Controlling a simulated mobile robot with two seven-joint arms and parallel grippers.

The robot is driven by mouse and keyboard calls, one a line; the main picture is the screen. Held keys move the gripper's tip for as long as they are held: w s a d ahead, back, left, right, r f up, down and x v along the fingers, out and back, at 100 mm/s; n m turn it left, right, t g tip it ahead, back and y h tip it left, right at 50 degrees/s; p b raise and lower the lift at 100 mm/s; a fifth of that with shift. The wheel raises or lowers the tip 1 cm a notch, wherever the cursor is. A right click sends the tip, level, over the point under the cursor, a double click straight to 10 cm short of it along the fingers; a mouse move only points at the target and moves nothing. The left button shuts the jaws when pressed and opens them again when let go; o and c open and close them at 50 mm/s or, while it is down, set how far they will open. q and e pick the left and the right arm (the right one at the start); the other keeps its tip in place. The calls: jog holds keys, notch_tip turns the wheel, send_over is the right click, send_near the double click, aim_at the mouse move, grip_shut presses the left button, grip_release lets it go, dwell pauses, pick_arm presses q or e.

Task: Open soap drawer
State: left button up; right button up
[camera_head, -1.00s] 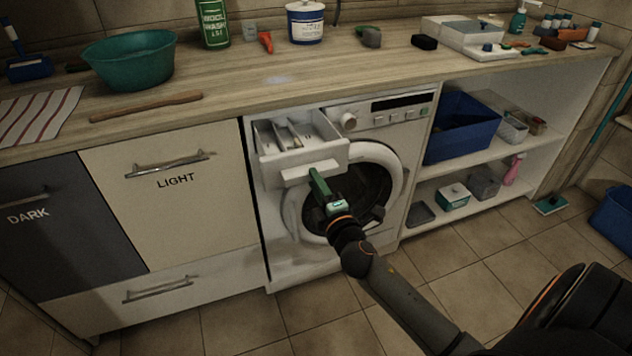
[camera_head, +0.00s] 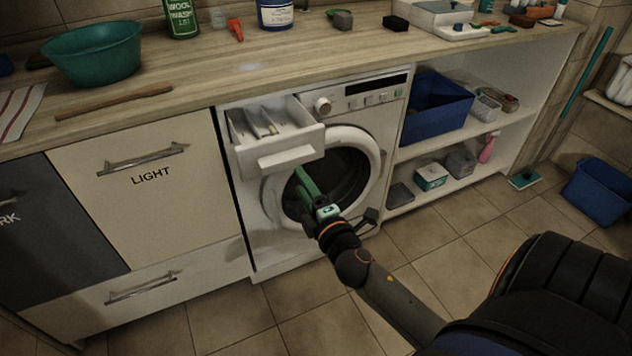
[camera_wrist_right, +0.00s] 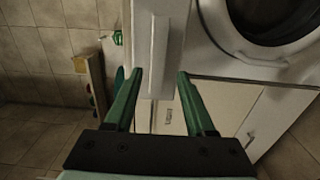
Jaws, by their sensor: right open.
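The soap drawer (camera_head: 285,150) is pulled out from the upper left of the white washing machine (camera_head: 372,112), and its open compartments face up. Its front handle ledge (camera_head: 287,157) also shows in the right wrist view (camera_wrist_right: 159,50). My right gripper (camera_head: 303,178) is below and in front of the drawer. In the right wrist view my right gripper (camera_wrist_right: 157,80) has its two green fingers spread wide, with nothing held between them. The fingertips look apart from the drawer front. My left gripper is not in view.
The round washer door (camera_head: 345,175) is just behind my right gripper. A wooden counter (camera_head: 210,85) runs above, with a green bowl (camera_head: 93,52). Shelves on the right hold a blue bin (camera_head: 437,108). The tiled floor (camera_head: 420,235) in front is mostly clear.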

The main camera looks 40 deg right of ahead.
pick_arm(q)
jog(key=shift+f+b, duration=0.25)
jog(key=shift+b, duration=0.2)
pick_arm(e)
jog(key=v, duration=0.7)
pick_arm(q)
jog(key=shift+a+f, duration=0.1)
pick_arm(e)
jog(key=shift+s+a+f, duration=0.1)
jog(key=shift+f, duration=0.05)
jog(key=s+a+f+m+g+y, duration=0.4)
jog(key=s+a+f+m, duration=0.15)
jog(key=a+f, duration=0.35)
jog(key=s+a+f+m+g+y, duration=0.3)
jog(key=s+a+f+m+g, duration=0.2)
jog(key=a+f+m, duration=0.45)
pick_arm(q)
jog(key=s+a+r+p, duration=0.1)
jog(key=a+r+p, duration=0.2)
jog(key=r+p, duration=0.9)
jog(key=p, duration=0.5)
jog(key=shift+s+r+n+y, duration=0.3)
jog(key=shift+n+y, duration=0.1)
pick_arm(e)
jog(key=s+d+r+n, duration=0.1)
jog(key=d+r, duration=0.3)
jog(key=r, duration=0.7)
jog(key=shift+s+d+n+t+h, duration=0.25)
jog(key=shift+d+n+t+h, duration=0.05)
jog(key=shift+d+n+t, duration=0.1)
